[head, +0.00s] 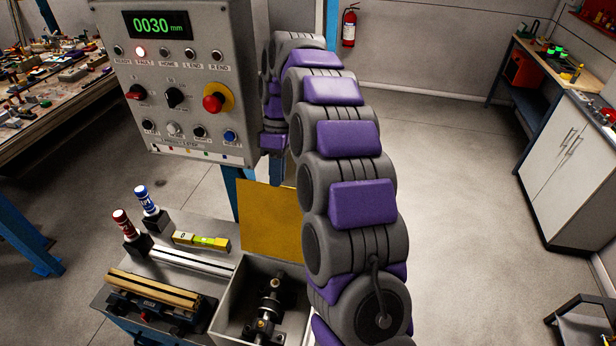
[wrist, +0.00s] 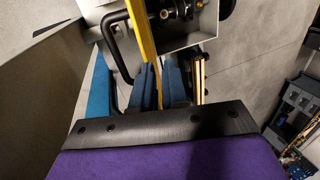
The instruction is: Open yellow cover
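The yellow cover (head: 268,219) stands about upright at the back edge of an open grey box (head: 227,300) in the head view. In the wrist view the cover (wrist: 144,38) shows nearly edge-on, with a black bar handle (wrist: 115,47) on its left side. My gripper (wrist: 161,80) shows there as two blue-grey fingers, one on each side of the cover's edge. Whether they press on it I cannot tell. In the head view my arm hides the gripper and the cover's right side. Dark shaft parts (head: 268,305) show inside the box.
A control panel (head: 185,80) reading 0030 mm, with its FAULT lamp lit, stands behind, close to my arm. Two marker-like bottles (head: 148,201), a yellow level (head: 200,240) and a vise (head: 150,298) are left of the box. Open floor (head: 460,190) lies right.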

